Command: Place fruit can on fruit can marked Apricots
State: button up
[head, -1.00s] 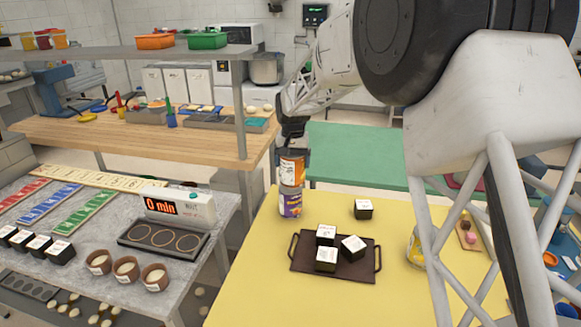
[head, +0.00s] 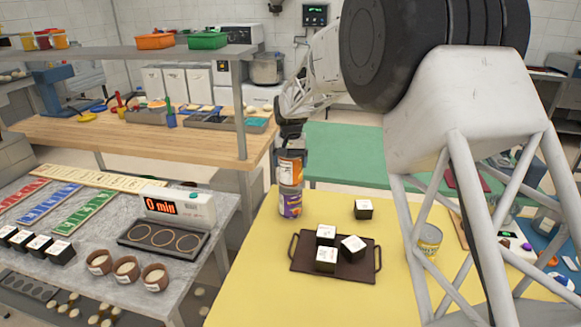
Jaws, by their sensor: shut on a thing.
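My gripper (head: 291,150) is shut on a fruit can with an orange label (head: 289,167) at the left back of the yellow table. The held can is upright, right above a can with a purple label (head: 290,205) that stands on the table. The two cans look in line, and I cannot tell whether they touch or a small gap is left. Another can, with a yellow label (head: 428,240), stands at the right of the table, partly behind my arm. The label words are too small to read, so I cannot tell which can is marked Apricots.
A dark tray (head: 373,270) with several black-and-white cubes lies in front of the cans on the yellow table (head: 260,295). Another cube (head: 363,209) stands behind it. A grey counter at left holds a timer (head: 178,207) and small brown cups.

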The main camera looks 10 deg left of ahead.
jog(key=shift+f, duration=0.9)
jog(key=shift+f, duration=0.15)
jog(key=o, duration=1.2)
notch_tip(320, 180, up, 12)
jog(key=shift+r, duration=0.1)
jog(key=shift+d, duration=0.1)
